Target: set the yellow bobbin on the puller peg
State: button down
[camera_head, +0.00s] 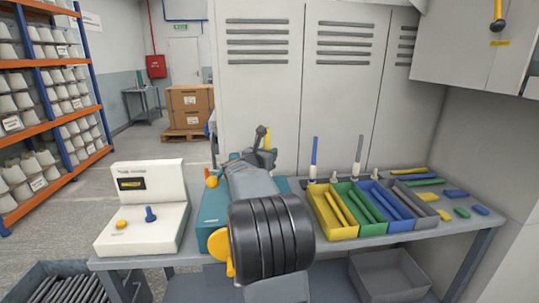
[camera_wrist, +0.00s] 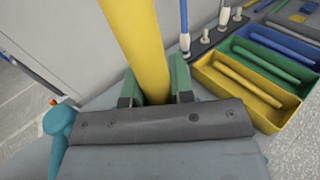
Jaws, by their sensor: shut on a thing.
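The yellow bobbin (camera_wrist: 136,38) is a long yellow tube in the wrist view, running up from between the green-grey fingers of my gripper (camera_wrist: 156,86). The fingers close on both its sides. In the head view my gripper (camera_head: 262,150) is above the far side of the bench, and the bobbin is mostly hidden by my arm. Behind the trays stand a peg with a blue bobbin (camera_head: 314,152), a peg with a grey bobbin (camera_head: 358,152) and short bare pegs (camera_head: 333,177). I cannot tell which peg is the puller peg.
Yellow (camera_head: 327,224), green, blue and grey trays of bobbins stand right of my arm. A teal unit (camera_head: 215,216) lies under my arm. A white console (camera_head: 140,225) stands at the left. Loose bobbin pieces (camera_head: 461,212) lie at the right, and lockers (camera_head: 255,90) rise behind.

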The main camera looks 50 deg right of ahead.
jog(key=shift+f+b, duration=0.75)
jog(key=shift+b, duration=0.15)
jog(key=c, duration=1.3)
grip_release()
jog(key=shift+o, duration=0.2)
jog(key=b+v, duration=0.3)
jog(key=v, duration=0.8)
jog(key=shift+b, duration=0.4)
jog(key=shift+r, duration=0.1)
